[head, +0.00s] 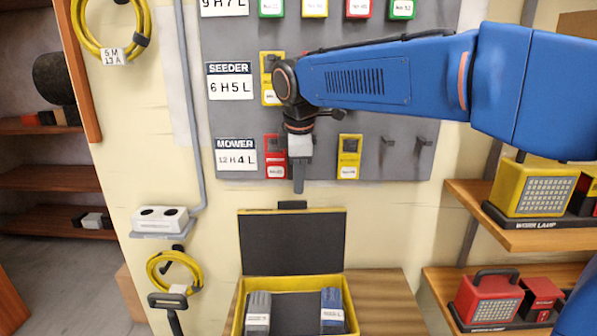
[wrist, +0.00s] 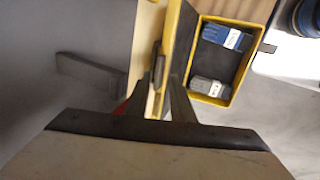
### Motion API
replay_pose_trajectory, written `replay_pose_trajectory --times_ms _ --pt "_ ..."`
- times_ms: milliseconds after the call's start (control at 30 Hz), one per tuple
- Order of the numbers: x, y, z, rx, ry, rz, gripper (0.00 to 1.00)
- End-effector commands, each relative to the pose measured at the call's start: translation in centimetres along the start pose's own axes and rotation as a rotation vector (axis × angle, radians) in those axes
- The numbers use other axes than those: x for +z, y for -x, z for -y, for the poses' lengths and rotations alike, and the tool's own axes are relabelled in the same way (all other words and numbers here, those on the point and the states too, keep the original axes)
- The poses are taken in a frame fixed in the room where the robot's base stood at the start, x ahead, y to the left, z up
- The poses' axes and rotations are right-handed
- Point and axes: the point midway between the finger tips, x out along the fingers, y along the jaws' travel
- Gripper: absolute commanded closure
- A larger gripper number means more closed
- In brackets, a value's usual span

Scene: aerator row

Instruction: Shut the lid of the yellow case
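The yellow case (head: 240,290) sits on a wooden surface with its mouth open. Its lid (head: 292,242) stands upright at the back, dark inside with a thin yellow edge and a black tab on top. In the wrist view the case (wrist: 226,100) shows at upper right, with the yellow lid edge (wrist: 174,22) beside my fingers. My gripper (head: 298,188) points down, its tips just above the lid's tab; whether they touch it I cannot tell.
Two labelled items, one grey (head: 258,312) and one blue (head: 331,310), lie inside the case. A grey pegboard (head: 390,110) with tags is behind my arm. Shelves with a yellow lamp (head: 530,188) and red lamp (head: 487,297) stand right. A white box (head: 160,219) is left.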

Motion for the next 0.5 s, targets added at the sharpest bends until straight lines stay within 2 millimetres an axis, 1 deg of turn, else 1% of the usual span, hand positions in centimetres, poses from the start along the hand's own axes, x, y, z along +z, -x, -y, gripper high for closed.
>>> replay_pose_trajectory --times_ms 500 --pt "0.0 -4.3 0.1 -0.002 0.000 0.001 0.78"
